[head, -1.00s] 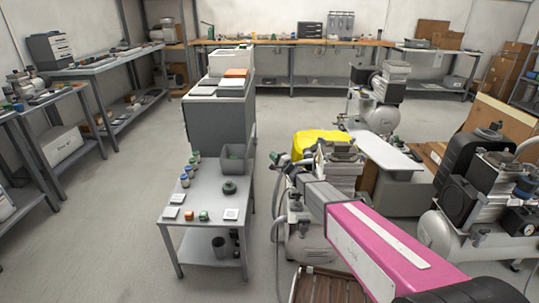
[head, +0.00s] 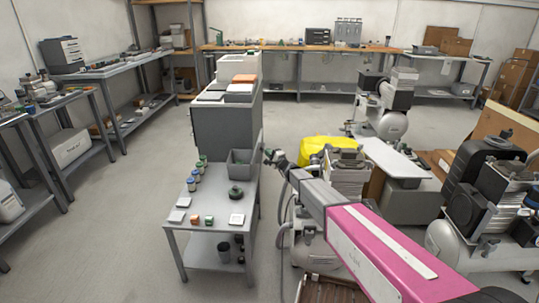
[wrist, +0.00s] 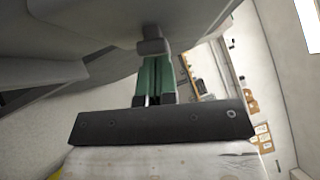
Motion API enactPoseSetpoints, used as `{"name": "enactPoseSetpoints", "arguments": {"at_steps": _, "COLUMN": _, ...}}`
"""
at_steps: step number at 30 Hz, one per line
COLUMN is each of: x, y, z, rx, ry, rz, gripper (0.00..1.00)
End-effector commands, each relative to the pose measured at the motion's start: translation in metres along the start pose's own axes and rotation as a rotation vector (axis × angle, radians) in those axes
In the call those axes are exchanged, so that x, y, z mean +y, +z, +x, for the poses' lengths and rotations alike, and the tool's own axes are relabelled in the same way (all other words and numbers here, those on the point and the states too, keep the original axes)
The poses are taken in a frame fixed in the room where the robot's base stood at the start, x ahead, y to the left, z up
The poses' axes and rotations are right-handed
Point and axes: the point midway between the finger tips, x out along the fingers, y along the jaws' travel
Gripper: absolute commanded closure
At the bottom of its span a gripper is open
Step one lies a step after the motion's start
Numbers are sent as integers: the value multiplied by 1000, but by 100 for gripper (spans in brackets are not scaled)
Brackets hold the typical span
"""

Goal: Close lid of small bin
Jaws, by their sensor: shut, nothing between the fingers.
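The small grey bin (head: 241,170) stands on the far part of the low grey table, its open top facing up in the head view. I cannot make out its lid clearly there. My gripper (head: 267,153) is just right of the bin, close to its right side; whether they touch is unclear. In the wrist view, the green fingers of my gripper (wrist: 154,60) are together and empty. Their tips are at a small grey tab (wrist: 152,46) on a large grey surface, which may be part of the bin or its lid.
The low table (head: 208,233) also holds a dark round item (head: 235,194), several small jars, two small cubes and flat white pieces. A grey cabinet (head: 224,125) stands behind. Compressors and a yellow cover (head: 325,148) crowd the right. Floor to the left is clear.

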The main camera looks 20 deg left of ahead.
Motion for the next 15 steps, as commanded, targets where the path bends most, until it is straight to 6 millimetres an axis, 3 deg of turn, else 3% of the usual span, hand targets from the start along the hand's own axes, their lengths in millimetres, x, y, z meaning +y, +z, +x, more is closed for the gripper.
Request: {"name": "enactPoseSetpoints", "arguments": {"at_steps": 15, "x": -6, "y": 5, "z": 4, "rx": 0, "ry": 58, "rz": -58, "gripper": 100}}
